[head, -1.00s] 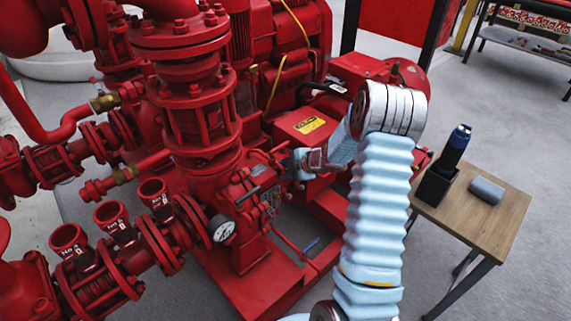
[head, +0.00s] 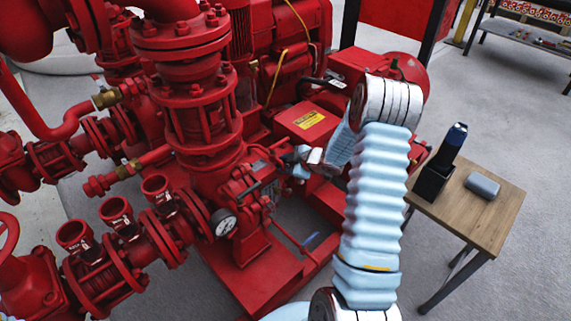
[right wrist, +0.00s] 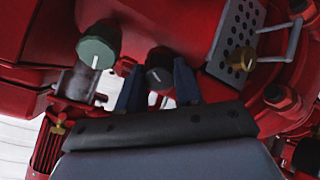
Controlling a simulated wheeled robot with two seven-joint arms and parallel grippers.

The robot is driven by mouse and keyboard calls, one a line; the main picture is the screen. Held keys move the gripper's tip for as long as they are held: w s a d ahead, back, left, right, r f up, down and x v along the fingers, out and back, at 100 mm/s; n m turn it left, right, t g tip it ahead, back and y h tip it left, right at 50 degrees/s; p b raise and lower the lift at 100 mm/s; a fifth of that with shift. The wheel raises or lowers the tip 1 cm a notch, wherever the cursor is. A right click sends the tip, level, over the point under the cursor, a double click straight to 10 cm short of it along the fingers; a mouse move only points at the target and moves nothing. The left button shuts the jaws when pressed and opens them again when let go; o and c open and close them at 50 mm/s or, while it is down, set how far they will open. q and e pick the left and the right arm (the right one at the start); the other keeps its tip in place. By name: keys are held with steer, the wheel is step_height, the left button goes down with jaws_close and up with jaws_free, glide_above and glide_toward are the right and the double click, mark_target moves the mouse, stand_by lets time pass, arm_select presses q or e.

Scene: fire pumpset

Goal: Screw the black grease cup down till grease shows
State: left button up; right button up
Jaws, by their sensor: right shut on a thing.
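The black grease cup (right wrist: 159,72), with a white line on its face, sits on the red pump housing in the right wrist view. My right gripper (right wrist: 160,88) has its two dark blue fingers on either side of it and is shut on it. A green cup (right wrist: 98,50) with a similar white line stands to its left, apart from the fingers. In the head view my right gripper (head: 298,166) is at the pump's bearing housing, and the black cup cannot be made out there. No grease can be made out. My left gripper is not in view.
The red pump (head: 205,145) and its pipes fill the left side. A pressure gauge (head: 224,223) sits below. A perforated plate (right wrist: 238,38) and a brass fitting (right wrist: 242,60) are close right of the fingers.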

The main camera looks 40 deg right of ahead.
steer(key=o, duration=0.8)
steer(key=shift+p+v, duration=0.9)
steer(key=shift+v, duration=6)
